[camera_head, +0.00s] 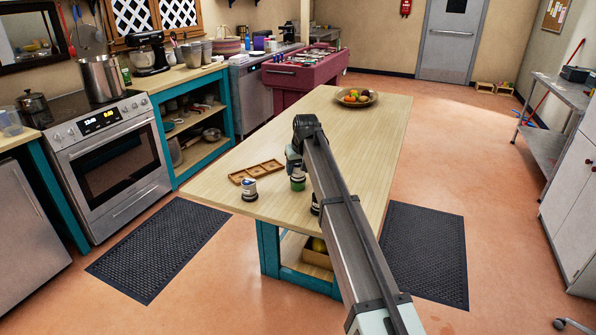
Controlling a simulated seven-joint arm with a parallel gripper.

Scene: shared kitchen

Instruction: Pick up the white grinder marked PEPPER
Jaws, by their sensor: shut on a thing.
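My gripper (294,166) points down over the near part of the wooden island table. It is shut on a small container (298,183) with a green and pale side, directly below it. I cannot read any marking on this container, nor tell whether its base touches the table. A small white container with a dark band (249,190) stands upright to the left, apart from my gripper. A dark small item (315,206) stands to the right, mostly hidden by my arm. The word PEPPER is not readable on any of them.
A wooden tray with compartments (256,172) lies behind the white container. A fruit bowl (356,97) stands at the table's (270,207) far end. The middle of the table is clear left of my arm. A stove (105,145) stands at the left.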

